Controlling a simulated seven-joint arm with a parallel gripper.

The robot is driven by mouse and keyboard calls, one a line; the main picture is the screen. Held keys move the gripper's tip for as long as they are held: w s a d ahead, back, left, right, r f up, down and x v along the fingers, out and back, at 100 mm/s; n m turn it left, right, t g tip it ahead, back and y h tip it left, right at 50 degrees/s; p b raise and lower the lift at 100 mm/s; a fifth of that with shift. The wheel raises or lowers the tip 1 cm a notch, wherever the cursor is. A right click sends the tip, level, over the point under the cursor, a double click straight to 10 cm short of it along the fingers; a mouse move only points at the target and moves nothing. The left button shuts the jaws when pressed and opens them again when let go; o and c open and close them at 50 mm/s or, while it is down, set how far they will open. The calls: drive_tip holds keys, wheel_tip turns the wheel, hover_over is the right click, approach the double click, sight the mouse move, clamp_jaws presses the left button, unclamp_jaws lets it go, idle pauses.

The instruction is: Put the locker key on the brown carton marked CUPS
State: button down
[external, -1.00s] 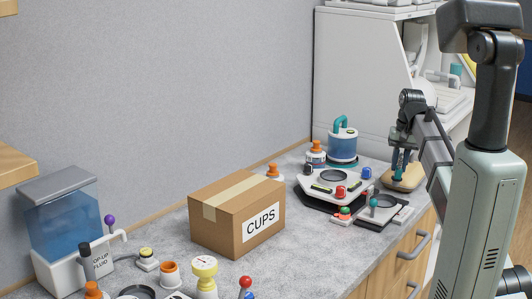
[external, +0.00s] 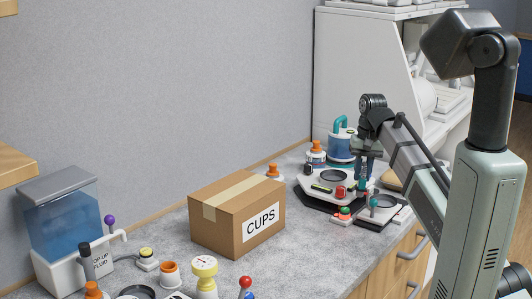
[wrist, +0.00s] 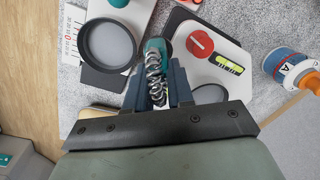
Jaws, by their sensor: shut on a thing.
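The brown carton marked CUPS (external: 220,232) stands closed on the grey counter, its flat top clear. My gripper (external: 363,180) is to the right of the carton in the external view, above the dark device plates. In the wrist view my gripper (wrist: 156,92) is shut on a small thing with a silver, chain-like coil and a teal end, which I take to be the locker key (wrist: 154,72). Its details are partly hidden between the fingers. The carton is not in the wrist view.
Below the gripper are a plate with a red knob (wrist: 200,43) and a round dark dish (wrist: 108,45). An orange-capped bottle (external: 316,155) and blue canister (external: 342,146) stand behind. A fluid tank (external: 62,220) is far left.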

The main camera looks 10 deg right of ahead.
drive_tip(key=s+a+n, duration=0.2)
drive_tip(key=s+a, duration=0.3)
drive_tip(key=a, duration=0.6)
drive_tip(key=s+a+n, duration=0.3)
drive_tip(key=s+a, duration=0.1)
drive_tip(key=a, duration=0.7)
drive_tip(key=s+a+r+n+h, duration=0.15)
drive_tip(key=s+a+n, duration=0.45)
drive_tip(key=s+a, duration=1.25)
drive_tip(key=shift+y, duration=0.25)
drive_tip(key=shift+w+a+f, duration=0.1)
drive_tip(key=shift+w+f, duration=0.05)
drive_tip(key=shift+f, duration=1.65)
drive_tip(key=shift+w+a+f, duration=0.1)
drive_tip(key=shift+w+f, duration=0.05)
drive_tip(key=shift+f, duration=1.6)
drive_tip(key=shift+f, duration=0.2)
drive_tip(key=c, duration=1)
unclamp_jaws()
drive_tip(key=shift+r, duration=0.2)
